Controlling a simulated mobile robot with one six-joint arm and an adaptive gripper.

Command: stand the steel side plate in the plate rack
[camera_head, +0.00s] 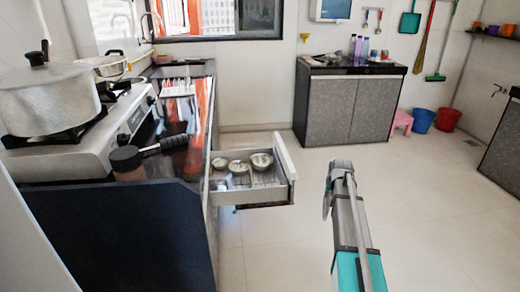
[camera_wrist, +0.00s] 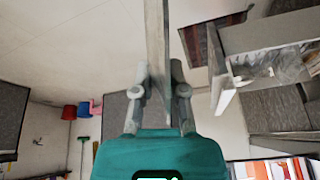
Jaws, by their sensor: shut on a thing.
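The steel side plate (camera_wrist: 156,30) shows edge-on in the wrist view as a thin grey upright strip. My gripper (camera_wrist: 160,74) is shut on it, one finger on each side, and the plate reaches well past the fingertips. In the head view my teal and grey arm stands in the lower right middle, over the floor to the right of the open drawer (camera_head: 287,172). The plate's face cannot be made out there.
The drawer juts from the left counter and holds several small bowls (camera_head: 261,160); it also shows in the wrist view (camera_wrist: 224,84). A large pot (camera_head: 48,98) stands on the stove at left. A grey cabinet (camera_head: 345,105) stands at the back. The floor between is clear.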

